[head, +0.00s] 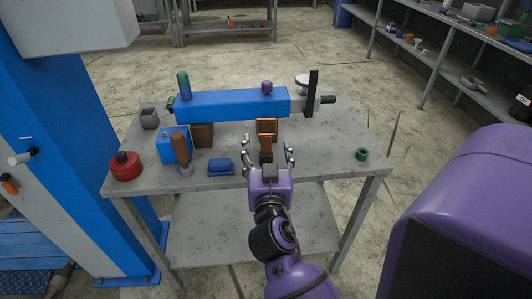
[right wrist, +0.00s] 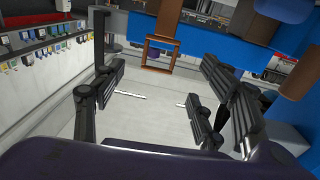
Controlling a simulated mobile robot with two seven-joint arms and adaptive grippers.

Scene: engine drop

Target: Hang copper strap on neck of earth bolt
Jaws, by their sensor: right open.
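The copper strap (head: 266,127) is an orange-brown, frame-like piece in front of the blue beam (head: 230,106) on the table. In the right wrist view the strap (right wrist: 161,54) shows as an open rectangular frame near the blue face. My right gripper (head: 269,150) is open, its fingers spread either side of the strap's lower part in the head view. I cannot tell which part is the earth bolt. My left gripper is out of view.
On the table (head: 325,165), a red round container (head: 125,167), a brown-handled tool (head: 181,150), a blue box (head: 170,147) and a dark blue piece (head: 221,167) stand left. A green ring (head: 361,154) lies right. A black post (head: 312,93) rises at the beam's right end.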

